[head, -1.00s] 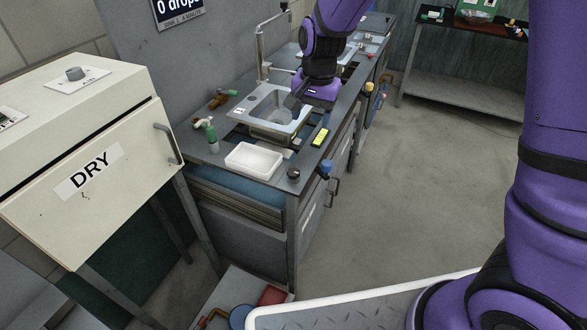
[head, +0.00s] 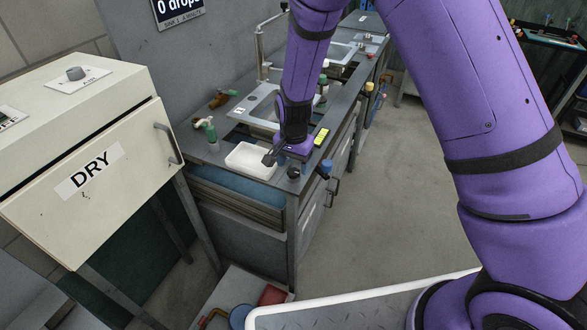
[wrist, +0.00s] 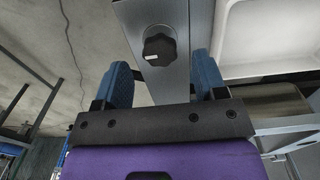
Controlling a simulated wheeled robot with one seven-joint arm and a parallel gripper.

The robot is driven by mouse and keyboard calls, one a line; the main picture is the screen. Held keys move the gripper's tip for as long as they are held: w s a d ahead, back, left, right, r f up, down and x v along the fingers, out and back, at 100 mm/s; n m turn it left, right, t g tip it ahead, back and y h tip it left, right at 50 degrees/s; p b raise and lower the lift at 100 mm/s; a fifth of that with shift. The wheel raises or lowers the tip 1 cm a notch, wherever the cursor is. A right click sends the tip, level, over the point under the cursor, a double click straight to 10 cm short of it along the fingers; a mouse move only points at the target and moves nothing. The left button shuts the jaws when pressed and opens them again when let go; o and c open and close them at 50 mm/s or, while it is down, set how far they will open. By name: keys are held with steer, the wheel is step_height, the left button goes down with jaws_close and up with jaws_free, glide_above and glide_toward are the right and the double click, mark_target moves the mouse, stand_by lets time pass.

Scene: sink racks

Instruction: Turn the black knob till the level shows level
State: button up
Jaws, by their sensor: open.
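The black knob (head: 293,173) sits on the counter's front corner, right of the white tray. In the wrist view the knob (wrist: 159,48) has a lobed edge and a small white mark, and lies just beyond the fingertips, between their lines. My gripper (head: 281,162) is open above the counter, close to the knob; its two blue fingers (wrist: 163,76) stand apart with nothing between them. The level (head: 321,136), a yellow-green block, is on the counter behind my gripper. Its bubble is too small to read.
The white tray (head: 251,160) is close at the left of my gripper.

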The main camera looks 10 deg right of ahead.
mark_target(294, 173)
steer(key=shift+f, duration=1.25)
steer(key=shift+c, duration=0.5)
steer(key=c, duration=0.8)
steer(key=shift+c, duration=0.2)
steer(key=shift+n, duration=0.3)
steer(key=n, duration=0.6)
steer(key=shift+n, duration=0.3)
steer(key=n, duration=0.6)
steer(key=shift+s, duration=0.1)
